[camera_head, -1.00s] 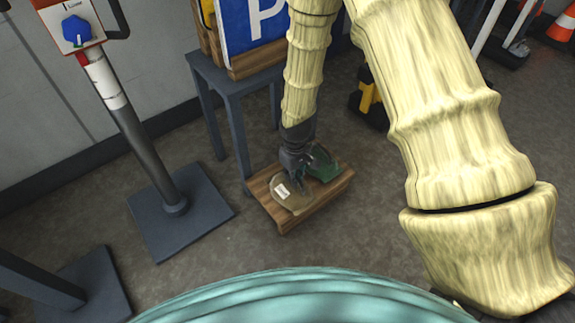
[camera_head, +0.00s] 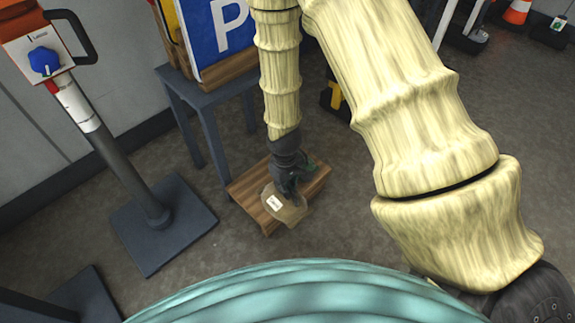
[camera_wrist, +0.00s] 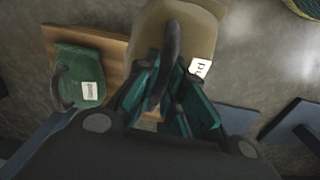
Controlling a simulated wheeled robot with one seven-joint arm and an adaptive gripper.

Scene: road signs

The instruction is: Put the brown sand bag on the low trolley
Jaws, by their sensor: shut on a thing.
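The brown sand bag (camera_head: 284,209), with a white label, is in my gripper (camera_head: 288,190). In the wrist view the fingers (camera_wrist: 168,100) are shut on the bag's dark handle, and the bag (camera_wrist: 158,25) hangs beyond them. The bag overlaps the front right edge of a low wooden platform (camera_head: 250,187) in the head view; I cannot tell whether it still touches the boards. The platform also shows in the wrist view (camera_wrist: 118,52). I cannot tell whether this platform is the low trolley; no wheels show.
A green bag (camera_wrist: 78,72) lies on the platform, mostly hidden by my gripper in the head view. A grey table (camera_head: 205,95) with a blue P sign (camera_head: 222,40) stands behind. A post on a square base (camera_head: 163,222) is at left.

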